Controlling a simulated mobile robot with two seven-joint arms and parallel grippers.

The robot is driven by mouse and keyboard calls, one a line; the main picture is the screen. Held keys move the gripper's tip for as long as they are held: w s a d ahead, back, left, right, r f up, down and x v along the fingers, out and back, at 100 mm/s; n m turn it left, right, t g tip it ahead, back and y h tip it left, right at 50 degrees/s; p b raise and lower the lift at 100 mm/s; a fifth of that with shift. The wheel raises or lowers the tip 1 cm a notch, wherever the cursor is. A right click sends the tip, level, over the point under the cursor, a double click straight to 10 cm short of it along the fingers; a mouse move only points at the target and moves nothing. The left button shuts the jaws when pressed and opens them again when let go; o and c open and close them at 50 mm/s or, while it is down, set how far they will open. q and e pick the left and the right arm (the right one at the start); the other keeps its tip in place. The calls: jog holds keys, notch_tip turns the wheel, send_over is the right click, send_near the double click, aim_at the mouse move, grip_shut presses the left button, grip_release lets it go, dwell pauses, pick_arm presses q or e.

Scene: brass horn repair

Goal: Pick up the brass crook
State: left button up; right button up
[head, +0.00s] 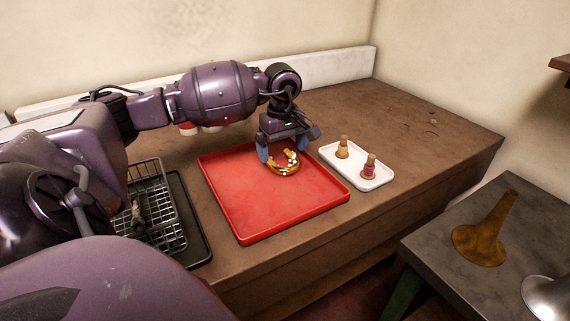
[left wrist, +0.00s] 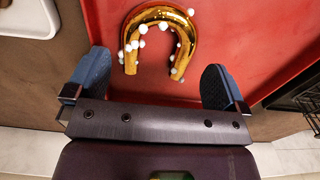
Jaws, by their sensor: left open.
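The brass crook (head: 285,168) is a shiny golden U-shaped tube lying in the red tray (head: 265,205), near its back edge. Several small white balls dot it. In the left wrist view the crook (left wrist: 158,14) curves at the top, its two ends pointing toward my gripper. My left gripper (head: 287,147) is just above and behind the crook in the head view, pointing down. Its two blue fingers are wide apart with nothing between them in the left wrist view (left wrist: 157,85). I cannot tell the exact height gap. My right gripper is not in view.
A white tray (head: 378,183) with two small cork-topped bottles (head: 368,166) stands right of the red tray. A black wire basket (head: 150,205) is on the left. A brass horn bell (head: 485,235) stands on a dark side table (head: 440,235). The bench's back right is mostly clear.

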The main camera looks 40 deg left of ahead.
aim_at(283, 165)
pick_arm(q)
jog(key=shift+w+f, duration=0.1)
jog(key=shift+f, duration=1.4)
jog(key=c, duration=0.7)
jog(key=shift+c, duration=0.2)
